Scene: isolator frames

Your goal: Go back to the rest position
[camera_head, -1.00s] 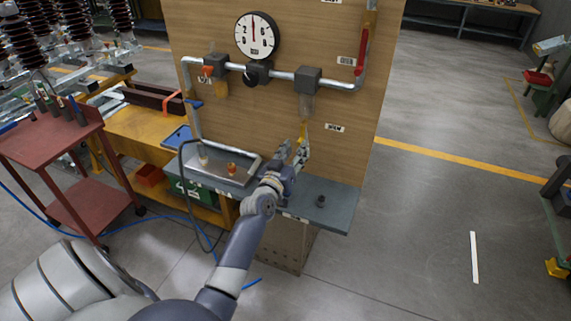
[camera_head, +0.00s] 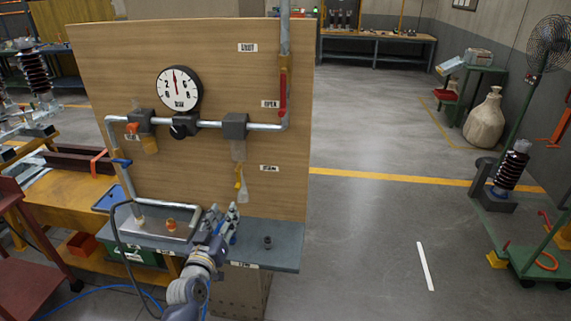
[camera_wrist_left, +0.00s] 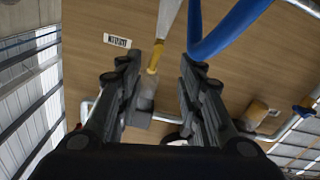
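My left gripper (camera_head: 229,222) is just above the grey bench shelf, in front of the wooden panel (camera_head: 215,75). Its fingers are apart in the left wrist view (camera_wrist_left: 170,75), with nothing held between them. A filter unit (camera_head: 235,126) hangs from the pipe, with a yellow drain piece (camera_head: 239,176) and a pale tip under it, above the gripper. The yellow piece also shows beyond the fingers in the left wrist view (camera_wrist_left: 153,57). My right gripper is not in view.
The shelf (camera_head: 270,232) carries a metal tray (camera_head: 185,236) with an orange-topped piece (camera_head: 171,224) and a small dark knob (camera_head: 267,241). A gauge (camera_head: 179,89) and a red handle (camera_head: 283,92) are on the panel. Open floor (camera_head: 370,240) lies to the right.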

